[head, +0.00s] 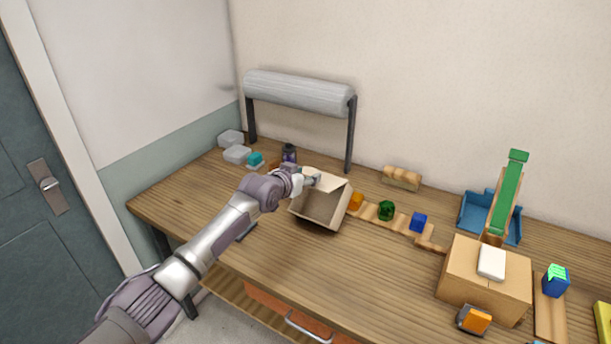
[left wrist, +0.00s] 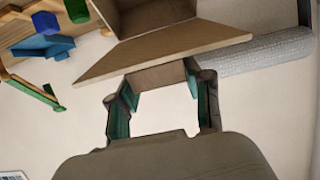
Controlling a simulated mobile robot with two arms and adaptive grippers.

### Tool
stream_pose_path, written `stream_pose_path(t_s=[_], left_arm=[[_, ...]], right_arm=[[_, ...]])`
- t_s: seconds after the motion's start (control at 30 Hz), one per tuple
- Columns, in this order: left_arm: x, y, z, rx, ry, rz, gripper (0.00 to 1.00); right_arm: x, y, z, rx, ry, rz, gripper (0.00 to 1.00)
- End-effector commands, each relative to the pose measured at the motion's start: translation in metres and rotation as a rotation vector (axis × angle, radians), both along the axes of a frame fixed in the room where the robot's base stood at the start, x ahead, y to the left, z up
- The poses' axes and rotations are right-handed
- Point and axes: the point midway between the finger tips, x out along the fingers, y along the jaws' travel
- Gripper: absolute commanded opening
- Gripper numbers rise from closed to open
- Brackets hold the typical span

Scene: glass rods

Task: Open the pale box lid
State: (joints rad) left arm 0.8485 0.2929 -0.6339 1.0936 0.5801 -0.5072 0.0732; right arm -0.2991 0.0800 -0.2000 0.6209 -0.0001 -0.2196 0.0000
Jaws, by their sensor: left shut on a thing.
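The pale box (head: 318,208) stands on the wooden table, its inside showing towards me. Its pale lid (head: 332,186) is raised at the back of the opening. My left gripper (head: 313,181) is at the lid's upper left side. In the left wrist view, the lid (left wrist: 165,48) is a slanted board beside the hollow box (left wrist: 150,14). There my left gripper (left wrist: 160,77) has its teal-padded fingers spread around a brown tab (left wrist: 158,78) at the lid's edge and is shut on it. My right gripper is in neither view.
A grey roll on a dark stand (head: 300,92) is behind the box. Orange, green and blue pieces (head: 386,210) lie on a wooden track to its right. A cardboard box (head: 485,277) stands front right.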

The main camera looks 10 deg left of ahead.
Motion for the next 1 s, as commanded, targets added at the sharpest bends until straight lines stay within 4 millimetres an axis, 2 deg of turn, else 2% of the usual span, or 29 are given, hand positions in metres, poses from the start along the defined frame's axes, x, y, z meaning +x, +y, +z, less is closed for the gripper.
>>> stream_pose_path(t_s=[0.03, 0.1, 0.13, 0.27, 0.67, 0.87, 1.0], left_arm=[[-0.002, 0.0, -0.008, 0.006, 0.016, 0.0, 0.0], [-0.002, 0.0, -0.008, 0.006, 0.016, 0.0, 0.0], [-0.002, 0.0, -0.008, 0.006, 0.016, 0.0, 0.55], [-0.002, 0.0, -0.006, 0.004, 0.011, 0.0, 0.77], [-0.003, 0.001, -0.002, 0.001, 0.004, 0.0, 0.77], [-0.021, 0.008, 0.006, 0.002, 0.004, -0.001, 0.77], [-0.043, 0.016, 0.014, 0.003, 0.004, -0.001, 0.77]], right_arm=[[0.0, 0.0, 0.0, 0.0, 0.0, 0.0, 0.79], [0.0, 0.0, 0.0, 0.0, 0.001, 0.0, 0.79], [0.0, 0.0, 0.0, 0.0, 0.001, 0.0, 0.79], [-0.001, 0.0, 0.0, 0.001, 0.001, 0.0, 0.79], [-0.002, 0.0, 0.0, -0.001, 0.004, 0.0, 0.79], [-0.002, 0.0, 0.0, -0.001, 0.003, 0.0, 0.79], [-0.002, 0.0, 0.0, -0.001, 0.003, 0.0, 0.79]])
